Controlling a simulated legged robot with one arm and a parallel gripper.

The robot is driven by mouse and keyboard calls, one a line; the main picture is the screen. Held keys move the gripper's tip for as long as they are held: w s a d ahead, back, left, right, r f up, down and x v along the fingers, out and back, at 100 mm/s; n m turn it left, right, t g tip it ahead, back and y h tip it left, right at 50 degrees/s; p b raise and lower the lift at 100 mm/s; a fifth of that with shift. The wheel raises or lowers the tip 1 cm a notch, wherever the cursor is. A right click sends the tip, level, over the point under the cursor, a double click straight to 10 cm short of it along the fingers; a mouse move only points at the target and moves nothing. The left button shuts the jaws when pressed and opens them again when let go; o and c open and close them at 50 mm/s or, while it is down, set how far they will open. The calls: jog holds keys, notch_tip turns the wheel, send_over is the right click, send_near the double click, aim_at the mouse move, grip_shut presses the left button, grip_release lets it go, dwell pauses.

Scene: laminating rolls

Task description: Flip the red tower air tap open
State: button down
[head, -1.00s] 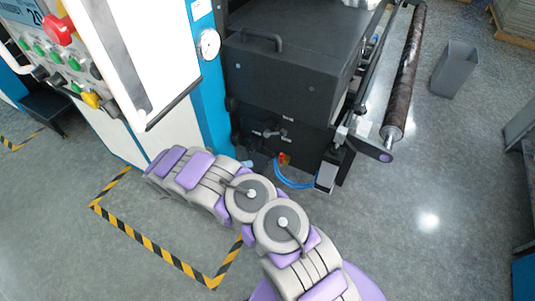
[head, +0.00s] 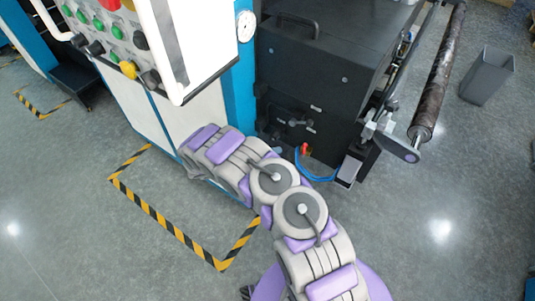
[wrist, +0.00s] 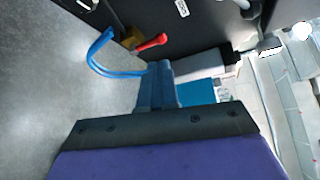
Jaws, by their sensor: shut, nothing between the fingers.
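The red tower air tap has a red lever (wrist: 152,43) on a brass-coloured valve body (wrist: 131,38) in the wrist view. In the head view the small red lever (head: 305,148) shows low on the front of the black machine. A blue hose (wrist: 97,55) loops from the valve. My gripper (wrist: 160,68) is shut and empty, its dark blue fingers pointing towards the tap. In the wrist picture the fingertips are just below the lever, with a gap between them. In the head view I cannot make out the fingers behind my arm.
The black machine (head: 325,70) stands behind the tap, with a dark roller (head: 438,75) at its right. A white control cabinet (head: 195,40) stands left. A grey bin (head: 487,78) is at far right. Yellow-black tape (head: 165,222) marks the floor, with open floor at right.

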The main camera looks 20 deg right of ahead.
aim_at(304, 147)
jog(key=b+x, duration=0.1)
jog(key=x, duration=0.7)
jog(key=shift+d+b, duration=0.3)
jog(key=shift+d, duration=0.15)
jog(key=shift+d, duration=0.15)
jog(key=shift+d, duration=0.3)
jog(key=shift+s, duration=0.3)
